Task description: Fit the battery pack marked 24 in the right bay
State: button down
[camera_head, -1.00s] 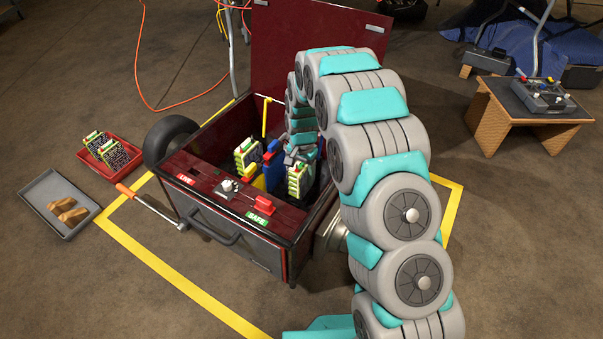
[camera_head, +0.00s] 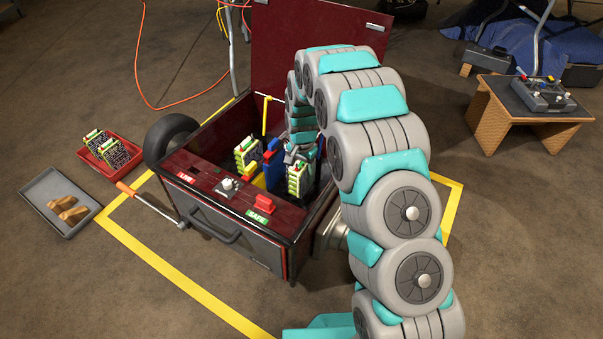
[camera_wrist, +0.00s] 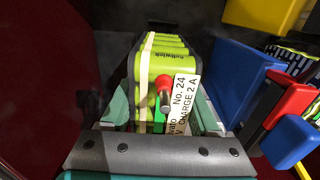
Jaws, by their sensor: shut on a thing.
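The battery pack marked 24 (camera_wrist: 157,65) is yellow-green, with a pale strap and a white label reading "No. 24". In the wrist view my gripper (camera_wrist: 162,112) is shut on it, one teal finger on each side. In the head view this pack (camera_head: 297,181) stands upright inside the right part of the dark red charger box (camera_head: 213,220), below my gripper (camera_head: 302,155). Its bottom is hidden, so I cannot tell how deep it sits.
Another green pack (camera_head: 247,156) stands in the box's left part, past a blue part (camera_head: 272,165) and a yellow part. The front panel has a red switch (camera_head: 265,203) by "SAFE". The lid (camera_head: 315,45) is open.

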aim_at(302, 163)
jog(key=shift+f, duration=1.3)
dwell(0.6)
jog(key=shift+c, duration=0.2)
grip_release()
jog(key=shift+w+d+r, duration=0.1)
jog(key=shift+w+r, duration=0.05)
jog(key=shift+r, duration=3.7)
